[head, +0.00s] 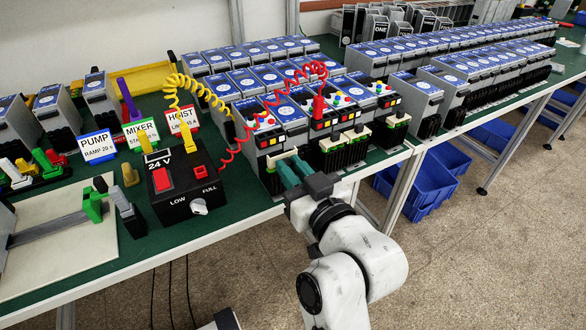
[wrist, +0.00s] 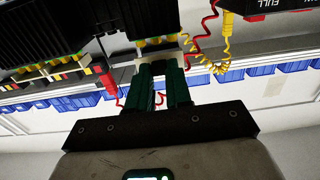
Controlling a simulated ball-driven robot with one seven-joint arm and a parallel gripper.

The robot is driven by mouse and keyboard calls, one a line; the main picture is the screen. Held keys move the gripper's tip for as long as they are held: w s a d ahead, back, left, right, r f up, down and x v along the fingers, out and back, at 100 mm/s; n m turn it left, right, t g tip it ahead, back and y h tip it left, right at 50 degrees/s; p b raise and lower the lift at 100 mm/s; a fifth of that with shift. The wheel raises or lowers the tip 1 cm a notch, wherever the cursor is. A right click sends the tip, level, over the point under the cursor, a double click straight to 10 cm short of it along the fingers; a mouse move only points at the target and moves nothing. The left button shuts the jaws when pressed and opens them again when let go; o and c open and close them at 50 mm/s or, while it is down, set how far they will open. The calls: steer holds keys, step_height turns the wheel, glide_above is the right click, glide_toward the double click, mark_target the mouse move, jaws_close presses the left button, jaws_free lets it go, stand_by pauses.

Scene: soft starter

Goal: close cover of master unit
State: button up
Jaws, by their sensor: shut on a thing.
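My gripper (head: 290,172) has its green fingers at the front of the leftmost unit (head: 262,125) in the group with coloured buttons, which I take for the master unit. The fingers are shut on a small cream-white piece (head: 277,158) at the unit's lower front, probably its cover. In the wrist view the fingertips (wrist: 165,70) meet this cream-white piece (wrist: 148,57), with yellow parts just beyond it. My fingers hide part of the piece, so I cannot tell how far the cover stands open.
A black 24 V box (head: 183,185) with red switches and a knob stands left of the gripper. A coiled yellow cable (head: 190,85) and a coiled red cable (head: 232,150) run by the unit. Neighbouring units (head: 330,115) stand close on the right. The bench edge (head: 240,220) is near.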

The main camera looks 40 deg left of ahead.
mark_target(285, 160)
steer(key=shift+r+p, duration=0.15)
steer(key=shift+p, duration=0.25)
jaws_close()
steer(key=shift+r+p, duration=0.15)
steer(key=shift+p, duration=0.3)
steer(key=r+g+h+p, duration=0.1)
steer(key=p, duration=0.3)
steer(key=shift+a+h, duration=0.15)
steer(key=shift+h, duration=0.25)
steer(key=h+p, duration=0.2)
steer(key=p, duration=0.2)
steer(key=a+r+g+h+p, duration=0.1)
steer(key=h+p, duration=0.1)
steer(key=p, duration=0.3)
steer(key=g+h+p, duration=0.1)
steer(key=p, duration=0.3)
steer(key=shift+w+a+r+h+p, duration=0.2)
steer(key=shift+w+a+h+p, duration=0.05)
steer(key=shift+w+h+p, duration=0.15)
steer(key=h+p, duration=0.1)
steer(key=g+h+p, duration=0.1)
steer(key=p, duration=0.1)
steer(key=shift+w+a+f, duration=0.15)
steer(key=shift+a+f, duration=0.05)
steer(key=shift+a, duration=0.15)
steer(key=shift+h, duration=0.4)
steer(key=o, duration=0.8)
jaws_free()
steer(key=shift+c, duration=0.2)
